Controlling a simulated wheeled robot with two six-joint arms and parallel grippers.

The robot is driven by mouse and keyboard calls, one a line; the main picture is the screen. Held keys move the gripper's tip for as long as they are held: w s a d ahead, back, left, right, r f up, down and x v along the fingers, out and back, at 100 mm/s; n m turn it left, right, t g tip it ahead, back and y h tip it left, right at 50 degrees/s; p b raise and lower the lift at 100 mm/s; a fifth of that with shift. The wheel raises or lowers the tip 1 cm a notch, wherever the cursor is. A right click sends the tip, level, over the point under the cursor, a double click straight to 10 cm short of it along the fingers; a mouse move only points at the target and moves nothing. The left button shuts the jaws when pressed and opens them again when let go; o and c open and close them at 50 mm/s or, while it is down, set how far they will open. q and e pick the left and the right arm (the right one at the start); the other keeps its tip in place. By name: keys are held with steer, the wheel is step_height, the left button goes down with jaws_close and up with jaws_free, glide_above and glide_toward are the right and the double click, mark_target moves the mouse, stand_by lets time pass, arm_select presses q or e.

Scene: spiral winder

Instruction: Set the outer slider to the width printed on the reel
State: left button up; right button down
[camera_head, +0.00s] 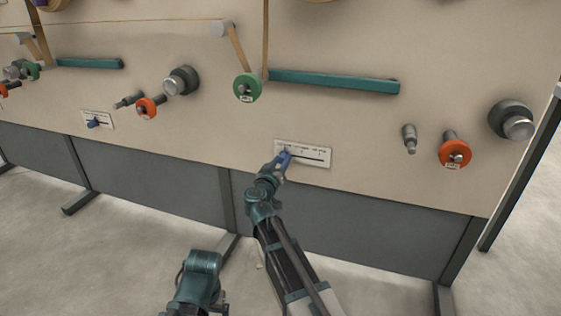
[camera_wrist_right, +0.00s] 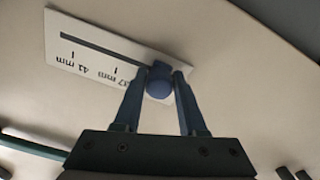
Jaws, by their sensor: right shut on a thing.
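A white scale plate (camera_head: 318,163) with a dark slot is fixed on the beige panel; it also fills the upper left of the right wrist view (camera_wrist_right: 62,68). The blue slider knob (camera_wrist_right: 159,84) sits near the slot's right end in that view, the left end in the head view. My right gripper (camera_head: 284,157) is shut on the knob, a finger on each side. An orange reel (camera_head: 454,153) carries a white label too small to read. My left gripper is out of view.
A second scale plate (camera_head: 105,119) with a blue knob (camera_head: 93,124) is further left, near another orange reel (camera_head: 147,106). A green roller (camera_head: 247,87) and a teal bar (camera_head: 335,81) are above the gripped slider. Grey knobs protrude at right.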

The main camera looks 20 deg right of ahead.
mark_target(321, 161)
steer(key=s+d, duration=0.2)
steer(key=d, duration=0.1)
steer(key=s+d, duration=0.2)
steer(key=d, duration=0.1)
steer(key=s+d, duration=0.3)
steer(key=d, duration=0.1)
steer(key=c, duration=0.5)
jaws_free()
steer(key=shift+d, duration=0.15)
steer(key=shift+c, duration=0.2)
